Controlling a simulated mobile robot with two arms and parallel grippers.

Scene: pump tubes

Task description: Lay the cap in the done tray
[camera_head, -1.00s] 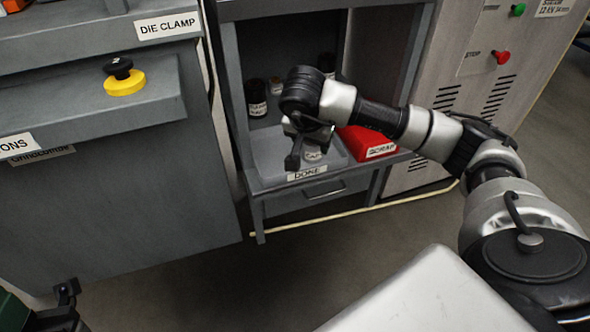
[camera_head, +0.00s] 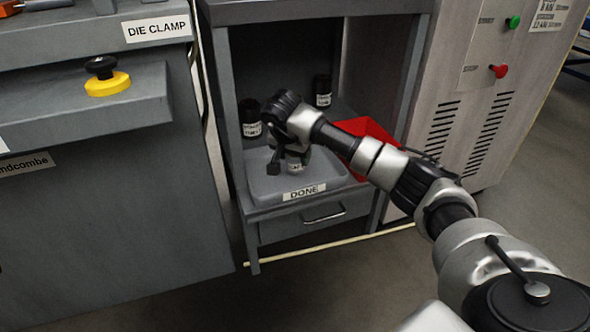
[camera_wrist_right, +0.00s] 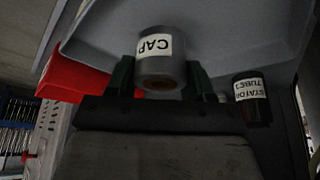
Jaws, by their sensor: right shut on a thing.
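The cap (camera_wrist_right: 160,60) is a grey cylinder with a white "CAP" label, between the two fingers of my right gripper (camera_wrist_right: 160,80) in the right wrist view. In the head view the cap (camera_head: 295,164) shows small below my right gripper (camera_head: 285,158), partly hidden by it. The gripper is shut on the cap. The grey done tray (camera_head: 335,180), with its "DONE" label on the front, lies under the gripper and cap. I cannot tell whether the cap touches the tray floor. My left gripper is not in view.
A red bin (camera_head: 368,132) stands right of the tray, partly behind my arm. Dark labelled jars stand behind, one at the left (camera_head: 250,118) and one further back (camera_head: 322,90). Cabinet side walls and a top shelf (camera_head: 310,10) enclose the space.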

